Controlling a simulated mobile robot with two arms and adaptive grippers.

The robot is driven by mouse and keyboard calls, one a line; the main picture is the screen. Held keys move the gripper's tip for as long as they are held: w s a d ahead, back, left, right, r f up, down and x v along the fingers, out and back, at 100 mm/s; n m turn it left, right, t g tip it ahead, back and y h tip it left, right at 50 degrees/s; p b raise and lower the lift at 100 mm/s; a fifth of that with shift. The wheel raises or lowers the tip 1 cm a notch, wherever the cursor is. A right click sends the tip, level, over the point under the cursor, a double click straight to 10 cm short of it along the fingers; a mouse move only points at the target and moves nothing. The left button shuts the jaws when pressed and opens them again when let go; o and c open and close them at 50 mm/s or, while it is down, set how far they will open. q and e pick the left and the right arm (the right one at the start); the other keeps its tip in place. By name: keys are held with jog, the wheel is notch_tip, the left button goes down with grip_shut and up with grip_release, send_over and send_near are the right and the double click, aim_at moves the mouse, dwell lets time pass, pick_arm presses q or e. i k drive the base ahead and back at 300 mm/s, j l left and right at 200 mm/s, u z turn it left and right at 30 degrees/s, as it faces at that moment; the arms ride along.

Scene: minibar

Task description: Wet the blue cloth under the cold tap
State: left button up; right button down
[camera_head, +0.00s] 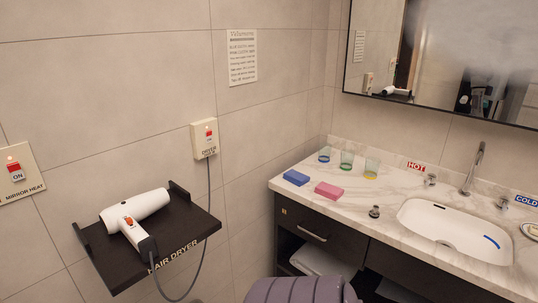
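The blue cloth (296,177) is a small folded block lying flat on the left part of the marble counter (385,204). The white sink (440,225) is set into the counter at the right, with a blue stripe on its inner right wall. A curved metal spout (475,165) stands behind the sink. The cold tap handle (502,203) is right of the spout, near a blue COLD label (526,200). The hot tap handle (430,179) is left of it, by a red HOT label (416,167). No water shows at the spout. Neither of my grippers is in view.
A pink cloth (329,190) lies right of the blue one. A small metal knob (374,211) sits left of the sink. A black shelf (186,244) with a white hair dryer (148,205) juts from the left wall.

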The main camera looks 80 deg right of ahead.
aim_at(503, 201)
jog(key=z, duration=4.1)
jog(key=i+j+u, duration=0.1)
jog(key=i+j, duration=0.2)
jog(key=i, duration=0.15)
